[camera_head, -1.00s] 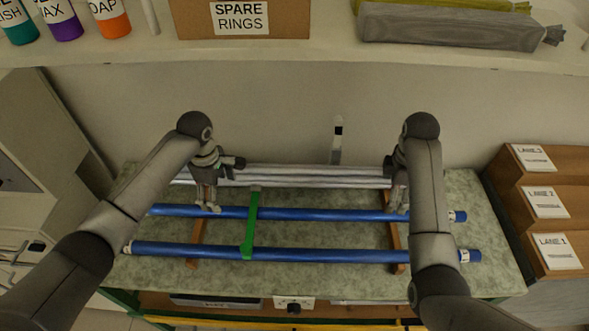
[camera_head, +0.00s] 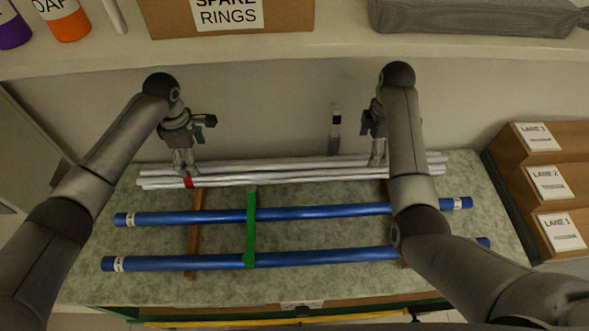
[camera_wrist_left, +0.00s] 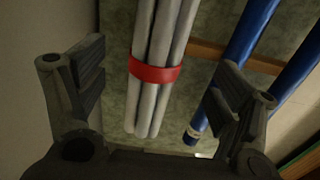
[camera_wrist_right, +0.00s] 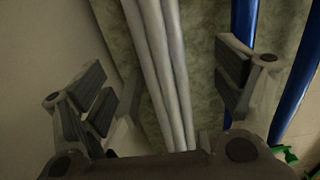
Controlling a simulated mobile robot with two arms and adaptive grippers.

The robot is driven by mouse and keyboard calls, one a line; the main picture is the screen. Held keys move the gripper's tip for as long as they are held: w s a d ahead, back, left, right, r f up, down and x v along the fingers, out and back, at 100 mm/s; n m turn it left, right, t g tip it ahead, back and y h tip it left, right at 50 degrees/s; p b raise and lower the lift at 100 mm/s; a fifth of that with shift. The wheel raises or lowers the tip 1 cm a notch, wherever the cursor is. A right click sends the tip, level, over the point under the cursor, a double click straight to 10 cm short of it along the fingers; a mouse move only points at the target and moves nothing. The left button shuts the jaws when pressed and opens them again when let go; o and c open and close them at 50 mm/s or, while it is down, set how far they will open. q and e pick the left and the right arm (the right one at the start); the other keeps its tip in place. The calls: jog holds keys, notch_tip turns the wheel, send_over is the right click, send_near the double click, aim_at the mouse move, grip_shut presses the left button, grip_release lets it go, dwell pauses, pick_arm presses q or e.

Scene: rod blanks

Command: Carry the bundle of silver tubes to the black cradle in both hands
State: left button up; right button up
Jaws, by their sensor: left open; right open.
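The bundle of silver tubes (camera_head: 290,174) lies lengthwise along the back of the bench, with a red band (camera_head: 188,182) near its left end. My left gripper (camera_head: 185,168) is open above the bundle's left part. In the left wrist view the bundle (camera_wrist_left: 158,40) and red band (camera_wrist_left: 155,71) show between its spread fingers, not gripped. My right gripper (camera_head: 377,162) is open over the bundle's right part. In the right wrist view the tubes (camera_wrist_right: 163,60) run between its fingers. I cannot make out a black cradle in any view.
A stepped wooden stand (camera_head: 515,165) with lane labels is at right. A shelf (camera_head: 290,48) with a box overhangs the back.

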aim_at(202, 175)
pick_arm(q)
notch_tip(202, 175, down, 8)
jog(key=shift+w+f, duration=0.1)
jog(key=shift+f, duration=0.1)
pick_arm(e)
notch_tip(202, 175, down, 8)
jog(key=shift+w+f, duration=0.1)
jog(key=shift+f, duration=0.15)
pick_arm(q)
jog(key=shift+w+f, duration=0.1)
jog(key=shift+f, duration=0.6)
pick_arm(e)
jog(key=shift+w+f, duration=0.15)
jog(key=shift+f, duration=0.5)
pick_arm(q)
jog(key=c, duration=1.5)
pick_arm(e)
jog(key=c, duration=1.5)
pick_arm(q)
jog(key=shift+r, duration=0.1)
pick_arm(e)
jog(key=shift+r, duration=0.1)
